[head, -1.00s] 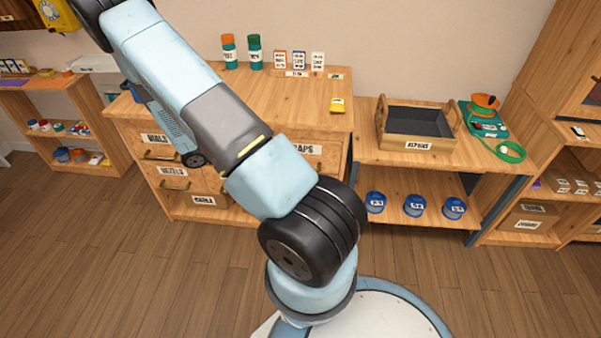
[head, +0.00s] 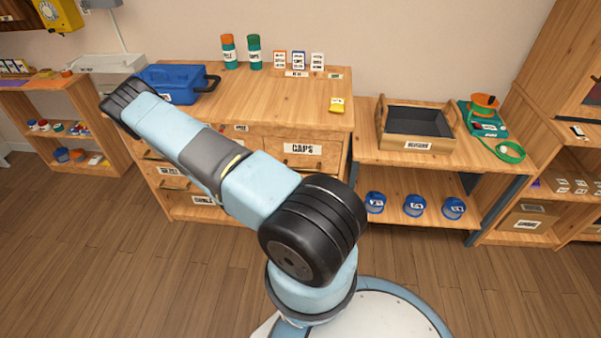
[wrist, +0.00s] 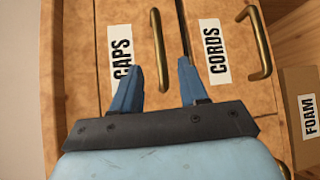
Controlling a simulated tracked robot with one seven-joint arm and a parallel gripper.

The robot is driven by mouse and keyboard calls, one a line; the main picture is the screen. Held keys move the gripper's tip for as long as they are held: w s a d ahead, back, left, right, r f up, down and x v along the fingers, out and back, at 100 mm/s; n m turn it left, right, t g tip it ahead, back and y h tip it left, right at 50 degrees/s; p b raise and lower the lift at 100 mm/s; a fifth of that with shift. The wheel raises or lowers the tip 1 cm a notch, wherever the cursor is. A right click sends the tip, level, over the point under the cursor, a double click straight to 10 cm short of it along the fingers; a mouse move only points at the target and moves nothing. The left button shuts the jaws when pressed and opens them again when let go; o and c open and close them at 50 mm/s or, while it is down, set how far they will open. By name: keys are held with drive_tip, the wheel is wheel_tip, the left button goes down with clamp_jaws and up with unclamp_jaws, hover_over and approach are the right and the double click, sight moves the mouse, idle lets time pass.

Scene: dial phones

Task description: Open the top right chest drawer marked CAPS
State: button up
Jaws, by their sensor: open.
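The CAPS drawer (head: 325,161) is at the top right of the wooden chest (head: 310,115) in the head view, and its front looks closed. The wrist view shows its white label sideways on the wooden drawer front (wrist: 112,20), with a curved brass handle (wrist: 158,48) beside it. My gripper (wrist: 157,85) is open in the wrist view, with one blue finger on each side of the lower part of the CAPS handle in the picture. No contact is visible, and I cannot tell the depth gap. My arm hides the gripper in the head view.
The CORDS drawer (wrist: 220,92) with its own handle (wrist: 260,42) lies beside the CAPS drawer. A FOAM box (wrist: 303,110) is farther right. A blue toolbox (head: 178,83) and a yellow item (head: 337,104) stand on the chest. The floor in front is clear.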

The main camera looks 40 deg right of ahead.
sight(303, 170)
drive_tip(key=d, duration=0.4)
drive_tip(key=d+f, duration=0.1)
drive_tip(key=d, duration=0.2)
drive_tip(key=s+d, duration=0.1)
drive_tip(key=d, duration=0.3)
drive_tip(key=shift+d+f, duration=0.3)
clamp_jaws()
